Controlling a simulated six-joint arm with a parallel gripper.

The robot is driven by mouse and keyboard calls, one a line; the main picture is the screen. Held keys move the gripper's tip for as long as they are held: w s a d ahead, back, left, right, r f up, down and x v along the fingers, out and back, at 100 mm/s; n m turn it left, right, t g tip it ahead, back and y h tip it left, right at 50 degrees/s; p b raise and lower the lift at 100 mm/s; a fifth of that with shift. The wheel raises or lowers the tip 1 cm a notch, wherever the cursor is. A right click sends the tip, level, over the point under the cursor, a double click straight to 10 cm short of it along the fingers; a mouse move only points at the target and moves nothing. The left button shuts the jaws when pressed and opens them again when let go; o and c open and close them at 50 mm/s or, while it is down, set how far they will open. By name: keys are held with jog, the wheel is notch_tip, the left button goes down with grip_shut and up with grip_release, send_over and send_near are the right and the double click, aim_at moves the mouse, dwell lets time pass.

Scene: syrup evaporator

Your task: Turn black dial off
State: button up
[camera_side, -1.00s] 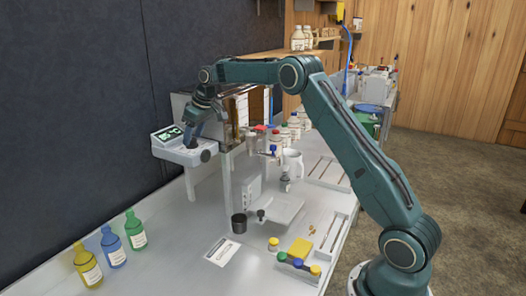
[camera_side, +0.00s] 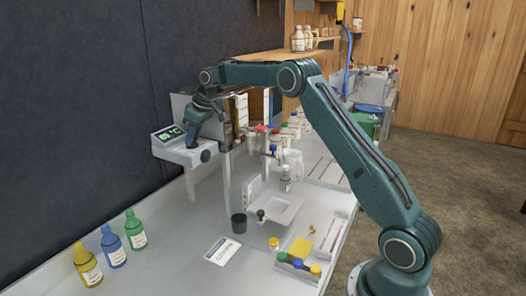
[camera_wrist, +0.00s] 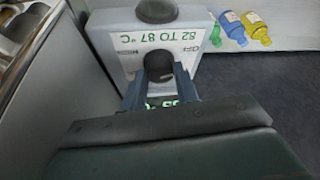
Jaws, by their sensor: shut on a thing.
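A white control box (camera_side: 178,153) with a lit green display (camera_side: 168,133) is fixed at the evaporator's left end. My gripper (camera_side: 189,145) points down onto its top. In the wrist view, my gripper (camera_wrist: 160,88) has its blue-grey fingers on either side of a black dial (camera_wrist: 159,68) and is shut on it. The box face (camera_wrist: 115,35) there reads "82 TO 87 °C", upside down. Lettering beside the dial is partly covered by a finger. A second black knob shows on the box's front (camera_side: 206,155), and at the wrist view's top (camera_wrist: 157,10). The dial's exact setting cannot be read.
Yellow (camera_side: 88,266), blue (camera_side: 113,247) and green (camera_side: 135,230) bottles stand on the bench in front. A dark cup (camera_side: 239,223), a white card (camera_side: 222,251) and a tray of small capped items (camera_side: 297,264) lie to the right. A dark wall is close behind the box.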

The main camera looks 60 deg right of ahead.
jog(key=shift+n, duration=0.3)
jog(key=o, duration=1)
jog(key=shift+r, duration=0.1)
jog(key=shift+v, duration=5.9)
jog(key=shift+d, duration=0.15)
jog(key=shift+s, duration=0.1)
